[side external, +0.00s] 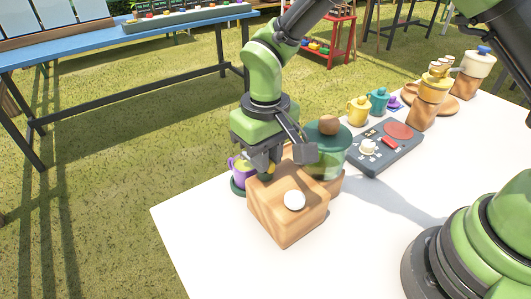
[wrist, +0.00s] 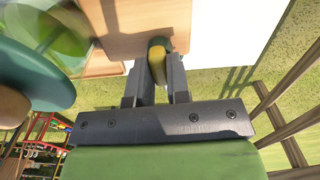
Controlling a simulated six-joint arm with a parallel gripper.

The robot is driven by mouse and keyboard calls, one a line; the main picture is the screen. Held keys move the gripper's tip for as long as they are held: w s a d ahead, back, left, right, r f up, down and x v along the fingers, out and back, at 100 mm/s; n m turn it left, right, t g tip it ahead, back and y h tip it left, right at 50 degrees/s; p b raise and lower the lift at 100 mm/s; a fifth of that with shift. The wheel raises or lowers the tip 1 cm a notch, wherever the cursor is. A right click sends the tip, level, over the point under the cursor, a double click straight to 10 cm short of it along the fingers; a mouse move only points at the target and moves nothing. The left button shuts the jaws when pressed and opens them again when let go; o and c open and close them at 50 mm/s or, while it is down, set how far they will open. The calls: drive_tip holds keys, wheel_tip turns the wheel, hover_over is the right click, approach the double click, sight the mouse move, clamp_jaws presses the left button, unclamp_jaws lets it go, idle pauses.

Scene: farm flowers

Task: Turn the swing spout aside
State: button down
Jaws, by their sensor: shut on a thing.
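The swing spout (wrist: 157,62) is a short rounded yellow piece with a dark greenish end. It sticks out from the wooden block (side external: 288,217) beside the table's far-left edge. My gripper (side external: 268,168) is at the block's back-left side, with its fingers shut on the spout; in the wrist view my gripper (wrist: 157,88) has one finger on each side of it. In the side view my fingers hide most of the spout. A purple cup (side external: 238,168) stands on a dark green base just left of my fingers.
A glass jar with a green lid and wooden knob (side external: 329,125) stands close to the right of my gripper. A grey control panel (side external: 385,147), mugs and wooden stands are farther right. The white table's (side external: 200,225) front left is clear.

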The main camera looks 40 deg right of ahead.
drive_tip(key=n, duration=0.3)
drive_tip(key=shift+n, duration=0.4)
drive_tip(key=n, duration=0.4)
drive_tip(key=shift+n, duration=0.3)
drive_tip(key=n, duration=0.4)
drive_tip(key=shift+n, duration=2.5)
drive_tip(key=c, duration=1.1)
unclamp_jaws()
wheel_tip(320, 180, up, 10)
